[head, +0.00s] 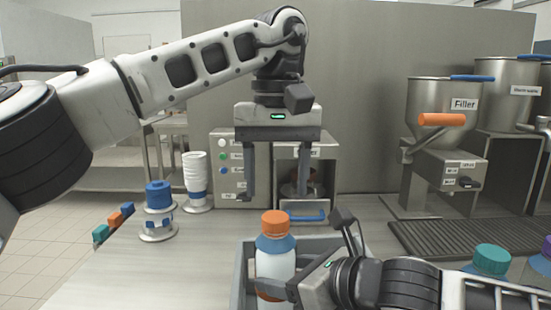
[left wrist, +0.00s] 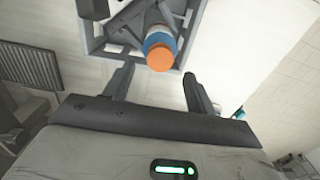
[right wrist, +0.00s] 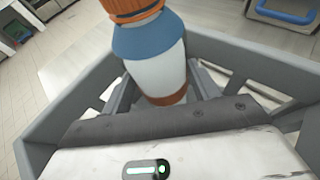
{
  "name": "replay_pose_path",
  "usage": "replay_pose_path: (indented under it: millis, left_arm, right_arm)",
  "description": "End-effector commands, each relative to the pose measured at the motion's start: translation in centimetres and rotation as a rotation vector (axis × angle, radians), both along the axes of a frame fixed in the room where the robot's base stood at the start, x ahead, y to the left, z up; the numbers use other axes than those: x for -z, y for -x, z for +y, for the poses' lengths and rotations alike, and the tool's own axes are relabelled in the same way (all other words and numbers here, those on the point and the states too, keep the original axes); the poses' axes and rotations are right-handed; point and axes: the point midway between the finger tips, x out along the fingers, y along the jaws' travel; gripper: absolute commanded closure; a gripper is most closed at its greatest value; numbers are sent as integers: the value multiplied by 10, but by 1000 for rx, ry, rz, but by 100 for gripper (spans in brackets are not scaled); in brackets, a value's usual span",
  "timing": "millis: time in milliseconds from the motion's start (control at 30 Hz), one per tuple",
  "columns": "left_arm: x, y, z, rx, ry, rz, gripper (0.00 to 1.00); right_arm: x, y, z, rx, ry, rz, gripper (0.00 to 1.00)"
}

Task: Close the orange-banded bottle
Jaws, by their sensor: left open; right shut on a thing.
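The orange-banded bottle (head: 275,265) is white with a blue shoulder and an orange cap (head: 275,223) on its top. It stands upright in a grey crate (head: 245,290), and its orange band shows low down in the right wrist view (right wrist: 165,98). My right gripper (head: 283,291) is shut on the bottle's lower body. My left gripper (head: 281,198) is open and empty, pointing down above the bottle. In the left wrist view the orange cap (left wrist: 160,57) lies just beyond and between the left fingertips, apart from them. Whether the cap is tight cannot be told.
A blue-topped stand (head: 158,196) and a stack of white cups (head: 195,175) are at left. A machine (head: 240,185) stands behind the left gripper. The filler (head: 435,125) and a drip grate (head: 455,238) are at right. A teal-capped bottle (head: 491,260) is front right.

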Motion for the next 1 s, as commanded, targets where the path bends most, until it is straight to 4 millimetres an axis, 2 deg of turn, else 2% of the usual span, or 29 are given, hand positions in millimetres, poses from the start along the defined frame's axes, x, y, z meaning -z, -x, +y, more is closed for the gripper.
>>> replay_pose_path:
  millis: [100,800,1000]
  left_arm:
    - [-2,1,-1,-319,-7,-2,44]
    - [-18,0,0,-2240,-22,-21,44]
    - [-24,-1,1,-2730,-17,-21,44]
  right_arm:
    - [1,0,0,0,1,2,100]
    - [1,0,0,0,1,2,100]
    - [1,0,0,0,1,2,100]
